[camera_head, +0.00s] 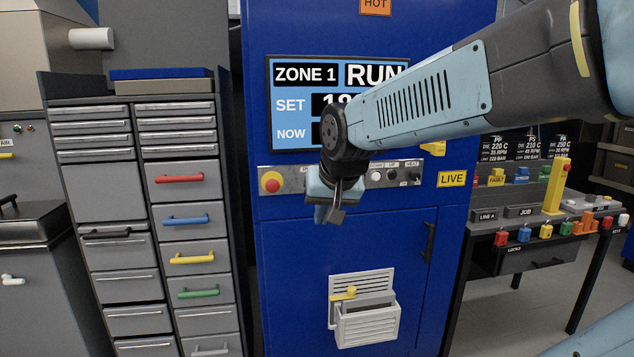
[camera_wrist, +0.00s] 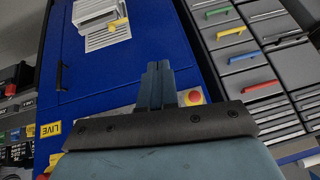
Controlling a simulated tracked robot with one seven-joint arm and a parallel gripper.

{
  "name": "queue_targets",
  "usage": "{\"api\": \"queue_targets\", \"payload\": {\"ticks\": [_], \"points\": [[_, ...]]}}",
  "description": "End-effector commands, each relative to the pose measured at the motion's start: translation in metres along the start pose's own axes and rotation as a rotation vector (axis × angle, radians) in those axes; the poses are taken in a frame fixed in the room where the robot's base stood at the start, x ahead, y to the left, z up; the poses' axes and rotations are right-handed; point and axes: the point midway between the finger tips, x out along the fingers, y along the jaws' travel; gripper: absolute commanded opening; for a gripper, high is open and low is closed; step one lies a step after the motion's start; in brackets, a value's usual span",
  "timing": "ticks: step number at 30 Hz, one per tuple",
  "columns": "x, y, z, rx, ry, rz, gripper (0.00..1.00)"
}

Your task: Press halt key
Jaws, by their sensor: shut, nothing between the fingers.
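A blue cabinet (camera_head: 285,235) carries a grey key strip (camera_head: 292,184) below its display (camera_head: 290,118), which reads ZONE 1 and RUN. I cannot make out a key labelled halt. In the wrist view, my shut fingers (camera_wrist: 157,76) appear beside the red button (camera_wrist: 193,97); contact cannot be told.
A drawer cabinet (camera_head: 190,242) with coloured handles stands left. A white vented box (camera_head: 367,325) juts from the blue cabinet door below my gripper. A LIVE sign (camera_head: 452,179) is right of the strip. A bench (camera_head: 530,242) with coloured padlocks stands further right.

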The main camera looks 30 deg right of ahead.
Motion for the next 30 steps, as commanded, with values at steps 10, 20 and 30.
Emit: {"api": "queue_targets", "payload": {"ticks": [10,20,30], "points": [[0.081,0.043,-0.105,0.376,0.127,0.055,0.0],[0.139,0.082,-0.167,0.599,0.248,0.086,0.0],[0.148,0.089,-0.176,0.636,0.273,0.089,0.0]]}}
